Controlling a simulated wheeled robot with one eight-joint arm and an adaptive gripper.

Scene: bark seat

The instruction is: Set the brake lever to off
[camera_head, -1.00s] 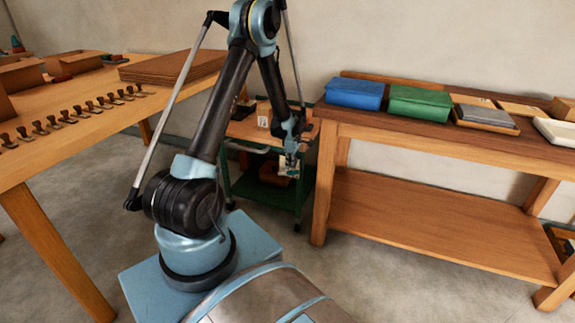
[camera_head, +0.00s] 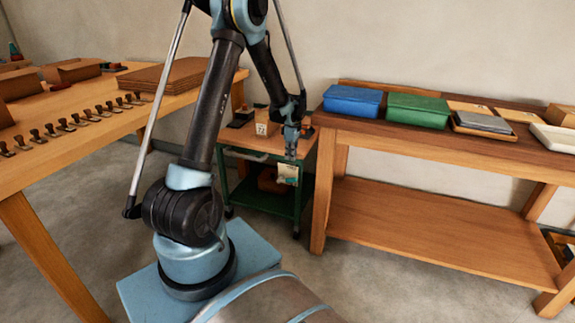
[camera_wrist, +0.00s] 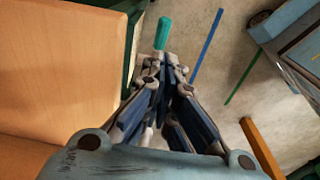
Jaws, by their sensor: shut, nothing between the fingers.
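A small green-framed cart (camera_head: 247,178) with a wooden top stands between the two benches. A cream tag (camera_head: 288,171) hangs on its front right side, with a small teal part by it. In the wrist view a teal handle (camera_wrist: 162,33), which looks like the brake lever, sticks out just beyond my fingertips, beside the cart's wooden top (camera_wrist: 60,65). My gripper (camera_head: 291,157) points down just above the tag. Its fingers (camera_wrist: 164,65) are shut and empty. I cannot tell whether they touch the handle. Any off marking is too small to read.
A box with a label (camera_head: 262,124) and a dark item stand on the cart top. The right bench (camera_head: 420,140) holds blue and green boxes and trays. Grey floor is clear in front of the cart.

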